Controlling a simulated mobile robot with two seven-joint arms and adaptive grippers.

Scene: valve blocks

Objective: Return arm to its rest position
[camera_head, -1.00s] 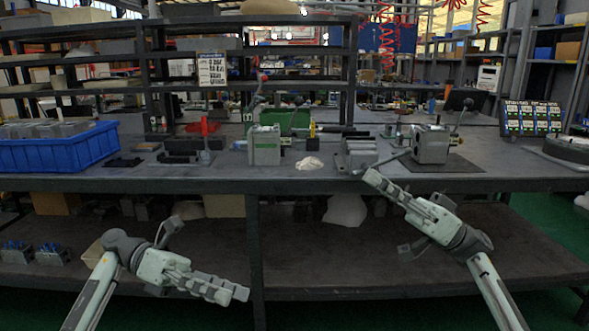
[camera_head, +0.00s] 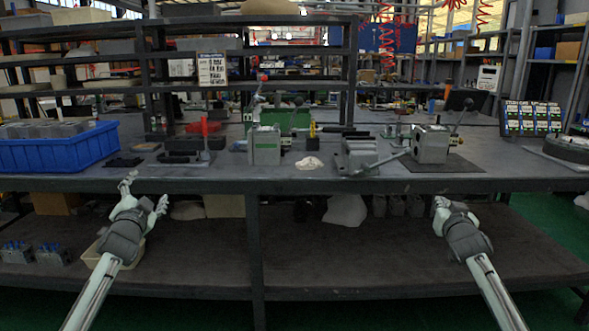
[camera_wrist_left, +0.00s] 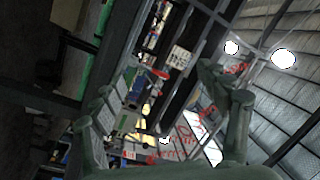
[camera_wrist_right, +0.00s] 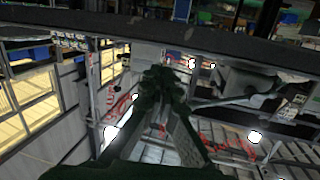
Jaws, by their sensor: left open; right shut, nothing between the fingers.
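My left gripper (camera_head: 145,192) is open and empty in front of the workbench's front edge, with its fingers pointing up and spread apart. Its two fingers also show in the left wrist view (camera_wrist_left: 165,110), with nothing between them. My right gripper (camera_head: 442,206) is shut and empty, in front of the bench at the right, pointing up. In the right wrist view its fingertips (camera_wrist_right: 162,78) meet with nothing between them. Both grippers are apart from the things on the bench.
The workbench (camera_head: 230,184) carries a blue bin (camera_head: 60,153), a green-grey valve block (camera_head: 264,146), a grey machine with a lever (camera_head: 430,144) and a grey block (camera_head: 358,153). A lower shelf (camera_head: 340,265) runs underneath. Free space lies between my arms.

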